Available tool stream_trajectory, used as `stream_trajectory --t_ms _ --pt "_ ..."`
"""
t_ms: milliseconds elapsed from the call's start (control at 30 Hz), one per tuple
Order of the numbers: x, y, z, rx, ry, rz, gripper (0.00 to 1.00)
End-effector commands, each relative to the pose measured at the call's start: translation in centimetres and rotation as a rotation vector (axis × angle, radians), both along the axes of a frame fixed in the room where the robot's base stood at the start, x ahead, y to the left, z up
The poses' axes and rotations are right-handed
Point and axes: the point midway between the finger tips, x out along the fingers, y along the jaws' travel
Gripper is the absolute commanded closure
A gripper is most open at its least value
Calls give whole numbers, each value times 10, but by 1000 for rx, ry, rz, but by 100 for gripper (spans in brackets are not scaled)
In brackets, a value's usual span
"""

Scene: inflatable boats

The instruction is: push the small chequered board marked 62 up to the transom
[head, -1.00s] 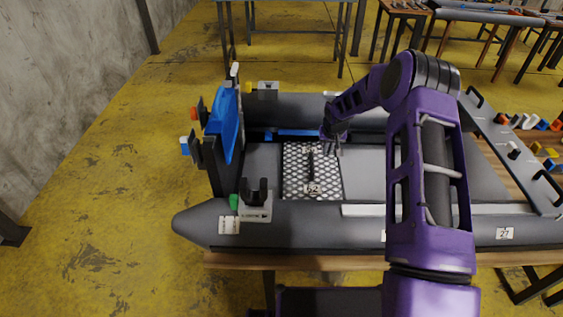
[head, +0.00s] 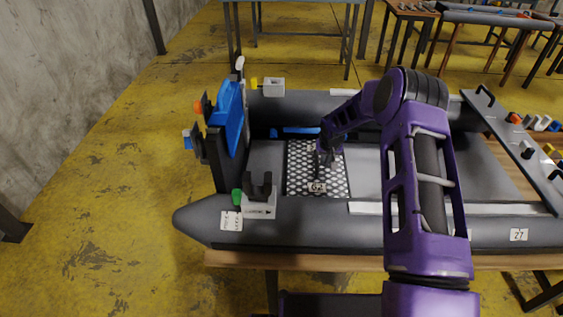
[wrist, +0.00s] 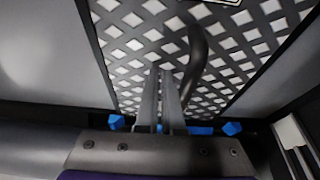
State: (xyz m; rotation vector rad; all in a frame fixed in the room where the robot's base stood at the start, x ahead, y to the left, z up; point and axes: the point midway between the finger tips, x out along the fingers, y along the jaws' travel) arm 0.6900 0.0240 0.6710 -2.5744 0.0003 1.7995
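The chequered board (head: 299,168) lies flat on the boat's floor, with a small label reading 62 (head: 317,187) near its front edge. A dark handle (wrist: 197,62) stands up from the board in the wrist view. The transom (head: 216,158) is the dark upright panel at the boat's left end, with a blue pad on it. A strip of grey floor separates the board from the transom. My gripper (wrist: 160,72) is down over the board, beside the handle, its two fingers nearly together with nothing seen between them. Whether they touch the handle I cannot tell.
Grey boat tubes (head: 300,212) run along the front and back of the floor. A grey bracket (head: 259,202) sits on the front tube near the transom. A blue bar (head: 295,131) lies along the back of the floor. A grey plank (head: 510,145) crosses the boat at right.

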Motion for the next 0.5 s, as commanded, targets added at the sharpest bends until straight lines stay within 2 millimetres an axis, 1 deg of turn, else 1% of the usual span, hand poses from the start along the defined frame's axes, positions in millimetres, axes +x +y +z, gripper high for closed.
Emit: stream_trajectory --t_ms 33,500 --pt "-1 6 -2 0 0 3 95" --pt "-1 49 -1 0 1 4 95"
